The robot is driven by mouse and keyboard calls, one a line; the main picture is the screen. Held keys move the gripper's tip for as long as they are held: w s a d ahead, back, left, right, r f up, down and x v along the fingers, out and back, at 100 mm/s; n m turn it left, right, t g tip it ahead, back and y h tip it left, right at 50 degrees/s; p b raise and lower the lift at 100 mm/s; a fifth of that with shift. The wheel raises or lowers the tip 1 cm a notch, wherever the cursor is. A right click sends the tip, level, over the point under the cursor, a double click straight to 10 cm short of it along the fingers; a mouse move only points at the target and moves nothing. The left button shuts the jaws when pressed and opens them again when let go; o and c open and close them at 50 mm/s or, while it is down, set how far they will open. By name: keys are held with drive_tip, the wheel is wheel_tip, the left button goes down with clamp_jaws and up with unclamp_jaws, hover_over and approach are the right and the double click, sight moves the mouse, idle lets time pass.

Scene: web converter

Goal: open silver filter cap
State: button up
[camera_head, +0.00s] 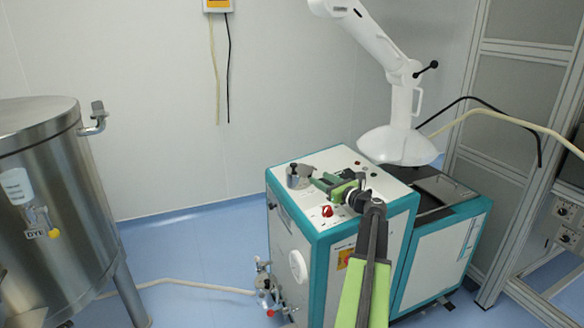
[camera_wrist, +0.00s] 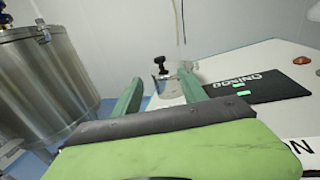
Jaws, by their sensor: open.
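The silver filter cap (camera_head: 299,175) sits on the top left of the teal and white machine (camera_head: 330,225). It is a short silver cylinder with a dark knob on top. It also shows in the wrist view (camera_wrist: 172,85), beyond my fingers and roughly between them, with its black knob above. My gripper (camera_head: 325,182) is over the machine top, to the right of the cap. In the wrist view the two green fingers of my gripper (camera_wrist: 160,92) are apart with nothing between them. I cannot tell the exact gap to the cap.
A red knob (camera_head: 327,211) is on the machine top near my gripper. A black panel (camera_wrist: 250,88) lies to the right in the wrist view. A white extraction hood (camera_head: 398,145) hangs behind the machine.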

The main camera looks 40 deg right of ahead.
sight(296, 165)
drive_tip(key=w, duration=0.5)
drive_tip(key=w+d, duration=0.1)
drive_tip(key=w, duration=0.5)
drive_tip(key=w+d, duration=0.1)
drive_tip(key=w, duration=0.5)
drive_tip(key=shift+c, duration=0.4)
clamp_jaws()
